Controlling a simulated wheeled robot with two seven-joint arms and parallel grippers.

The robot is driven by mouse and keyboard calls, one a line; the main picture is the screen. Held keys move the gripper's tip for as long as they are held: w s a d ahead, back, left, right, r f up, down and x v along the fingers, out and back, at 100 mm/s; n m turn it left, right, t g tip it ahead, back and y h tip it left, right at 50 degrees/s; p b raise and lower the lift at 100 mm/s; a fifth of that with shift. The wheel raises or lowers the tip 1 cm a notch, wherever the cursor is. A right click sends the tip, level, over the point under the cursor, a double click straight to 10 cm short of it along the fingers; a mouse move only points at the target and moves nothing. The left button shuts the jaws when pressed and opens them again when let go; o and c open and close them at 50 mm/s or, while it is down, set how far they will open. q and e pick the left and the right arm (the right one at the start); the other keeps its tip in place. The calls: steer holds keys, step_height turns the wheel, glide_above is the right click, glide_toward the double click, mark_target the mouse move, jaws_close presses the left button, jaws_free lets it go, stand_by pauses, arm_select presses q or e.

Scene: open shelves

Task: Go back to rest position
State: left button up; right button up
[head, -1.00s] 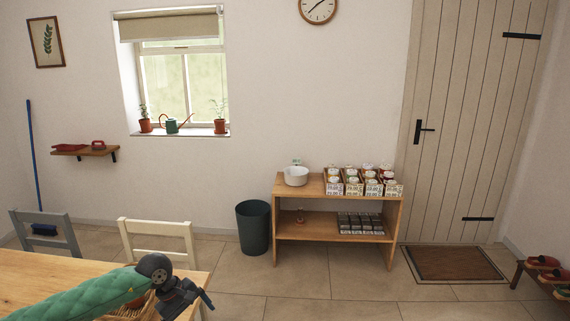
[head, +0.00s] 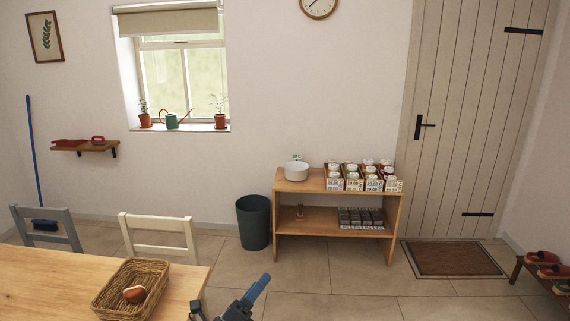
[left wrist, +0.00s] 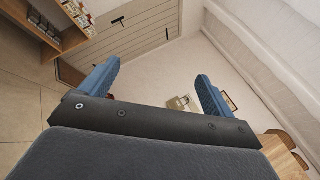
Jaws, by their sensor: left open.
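My left gripper (head: 228,308) shows at the bottom edge of the head view, right of the table corner, with one blue finger pointing up and right. In the left wrist view its two blue fingers (left wrist: 158,88) stand wide apart with nothing between them. The gripper is open and empty, clear of the table and shelf. My right gripper is not in view.
A wooden table (head: 45,285) with a wicker basket (head: 112,301) holding a reddish-brown item (head: 134,294) is at lower left. Two chairs stand behind it. An open shelf (head: 310,187), a dark bin (head: 253,222) and a doormat (head: 455,259) are farther off. Floor between is free.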

arm_select(q)
steer(key=s+a+f+n+g+y, duration=0.25)
steer(key=a+f+n+y, duration=0.4)
steer(key=n, duration=0.35)
steer(key=s+a+f+n+g+y, duration=0.1)
steer(key=s+a+f+n+y, duration=0.5)
steer(key=n, duration=0.5)
steer(key=s+a+f+n+g, duration=0.1)
steer(key=s+f+n+g, duration=0.5)
steer(key=s, duration=0.5)
steer(key=s+a+f+n+g, duration=0.1)
steer(key=s+f+n+g, duration=0.3)
steer(key=s+f, duration=0.5)
steer(key=s+d+f+g, duration=0.1)
steer(key=s+d+f, duration=0.1)
steer(key=f, duration=1.2)
steer(key=s+d+f+m+g, duration=0.1)
steer(key=d+f, duration=0.1)
steer(key=f, duration=1.3)
steer(key=shift+s+d+f, duration=0.15)
steer(key=shift+s+d, duration=0.25)
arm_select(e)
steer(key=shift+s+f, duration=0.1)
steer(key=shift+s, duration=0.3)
arm_select(q)
steer(key=shift+g, duration=0.25)
